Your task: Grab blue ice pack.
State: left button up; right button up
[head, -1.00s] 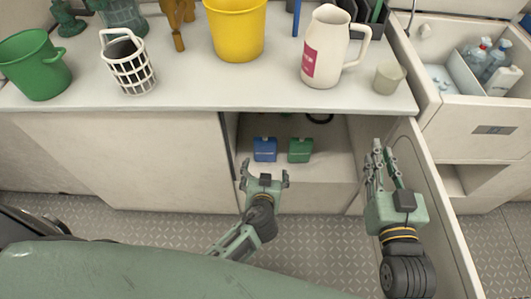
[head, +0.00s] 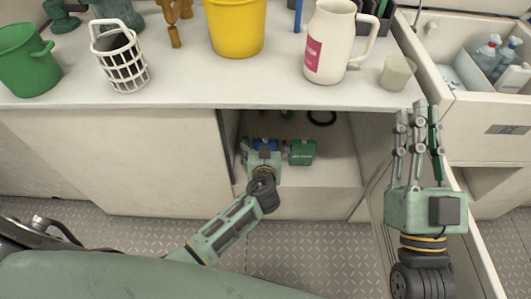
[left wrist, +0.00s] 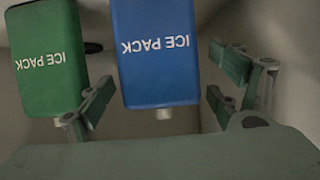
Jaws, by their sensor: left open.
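The blue ice pack (head: 265,144) is in the open cupboard under the counter, mostly hidden in the head view by my left gripper (head: 264,152). In the left wrist view, the blue ice pack (left wrist: 157,50) stands between the two spread fingers, with gaps on both sides. My left gripper is open and does not hold it. The green ice pack (head: 302,152) stands beside the blue one, and shows at the left of the left wrist view (left wrist: 47,60), partly behind a finger. My right gripper (head: 417,115) is raised by the open cupboard door; its opening is unclear.
The cupboard's side wall (head: 226,150) is close left of my left gripper. A black ring (head: 321,117) lies further back. A white jug (head: 332,45), a beige cup (head: 396,73), a yellow bucket (head: 236,28) and a white basket (head: 120,60) stand on the counter above.

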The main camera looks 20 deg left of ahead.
pick_arm(q)
jog(key=c, duration=1.5)
jog(key=shift+r, duration=0.1)
